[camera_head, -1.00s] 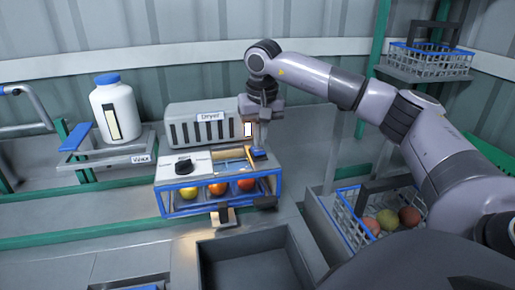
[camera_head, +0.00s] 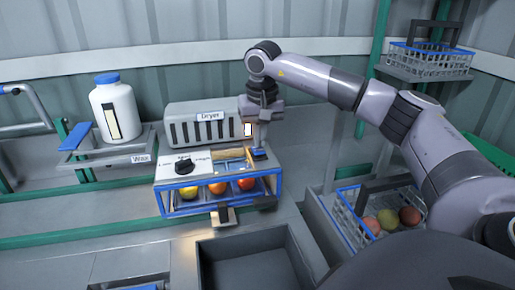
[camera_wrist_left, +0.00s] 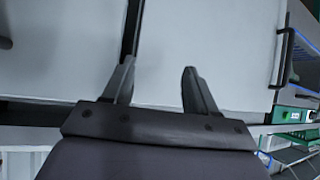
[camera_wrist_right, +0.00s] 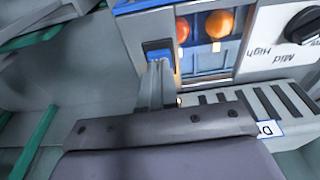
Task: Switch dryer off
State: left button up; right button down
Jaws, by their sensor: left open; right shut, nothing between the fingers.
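The dryer (camera_head: 210,128) is a grey vented box with a "Dryer" label, behind a blue-framed case (camera_head: 164,208) with tomatoes inside. Its white top panel (camera_head: 202,166) carries a black knob (camera_head: 184,167) with Low, Mid and High marks; the knob also shows in the right wrist view (camera_wrist_right: 304,24). My right gripper (camera_head: 259,147) points down, shut and empty, at the panel's right end. In the right wrist view its fingertips (camera_wrist_right: 160,68) are at a dark, blue-edged switch (camera_wrist_right: 158,46); contact is unclear. My left gripper (camera_wrist_left: 153,78) is open and empty above a pale surface.
A white jug (camera_head: 116,110) with a blue cap stands on the Wax stand at left. A grey bin (camera_head: 225,246) sits in front of the dryer. A blue-rimmed basket (camera_head: 350,222) with several fruits is at right, and an empty basket (camera_head: 430,66) is on a shelf above.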

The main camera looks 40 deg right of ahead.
aim_at(260, 151)
jog(key=shift+f+b, duration=0.35)
jog(key=shift+f, duration=0.4)
jog(key=shift+r+p, duration=1.2)
jog(key=shift+r, duration=2.35)
